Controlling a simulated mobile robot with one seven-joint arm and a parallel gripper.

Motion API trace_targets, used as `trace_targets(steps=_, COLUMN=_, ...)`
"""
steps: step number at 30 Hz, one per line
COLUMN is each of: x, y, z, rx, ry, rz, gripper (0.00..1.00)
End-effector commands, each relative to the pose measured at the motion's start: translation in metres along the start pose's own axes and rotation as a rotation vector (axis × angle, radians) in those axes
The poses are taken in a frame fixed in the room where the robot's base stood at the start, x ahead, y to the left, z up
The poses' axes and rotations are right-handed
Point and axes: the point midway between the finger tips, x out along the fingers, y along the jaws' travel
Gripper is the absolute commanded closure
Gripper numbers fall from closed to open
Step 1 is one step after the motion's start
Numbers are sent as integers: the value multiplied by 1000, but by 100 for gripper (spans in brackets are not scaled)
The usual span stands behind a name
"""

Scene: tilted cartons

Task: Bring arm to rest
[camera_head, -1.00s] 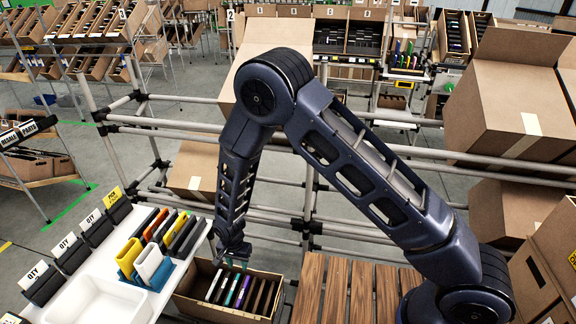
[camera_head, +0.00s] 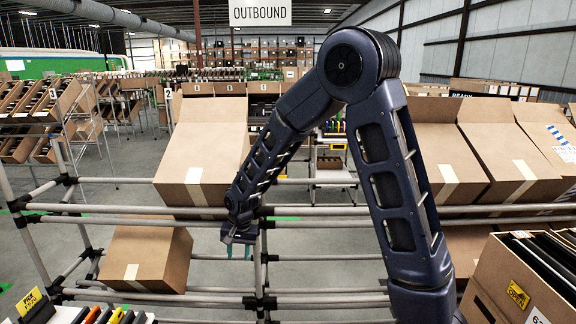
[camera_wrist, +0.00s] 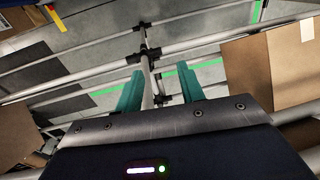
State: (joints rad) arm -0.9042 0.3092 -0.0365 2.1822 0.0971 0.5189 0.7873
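My gripper (camera_head: 238,250) hangs from my raised arm in front of the pipe rack, pointing down. In the wrist view its two teal fingers (camera_wrist: 162,92) stand apart with nothing between them. A rack pipe joint and the grey floor show beyond the fingers. My arm bends at a high elbow in the head view and reaches left and down to the gripper.
A pipe rack (camera_head: 330,211) crosses the view close to my gripper. A tilted carton (camera_head: 203,165) rests on it to the left, with another carton (camera_head: 146,257) below. More cartons (camera_head: 510,160) stand at right. A box of dark items (camera_head: 540,275) is at lower right.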

Motion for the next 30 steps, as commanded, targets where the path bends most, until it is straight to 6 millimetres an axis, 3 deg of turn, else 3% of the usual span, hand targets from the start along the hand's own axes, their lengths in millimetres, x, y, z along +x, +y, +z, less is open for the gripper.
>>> trace_targets(steps=1, x=-17, y=14, z=-9, rx=5, ry=11, rz=-9, gripper=61)
trace_targets(steps=7, x=-74, y=68, z=-32, rx=2, ry=46, rz=-24, gripper=61)
trace_targets(steps=15, x=-143, y=145, z=-44, rx=-4, ry=100, rz=-33, gripper=61)
trace_targets(steps=23, x=-200, y=218, z=-35, rx=-10, ry=159, rz=-26, gripper=61)
trace_targets(steps=30, x=-243, y=281, z=-12, rx=-14, ry=214, rz=-5, gripper=61)
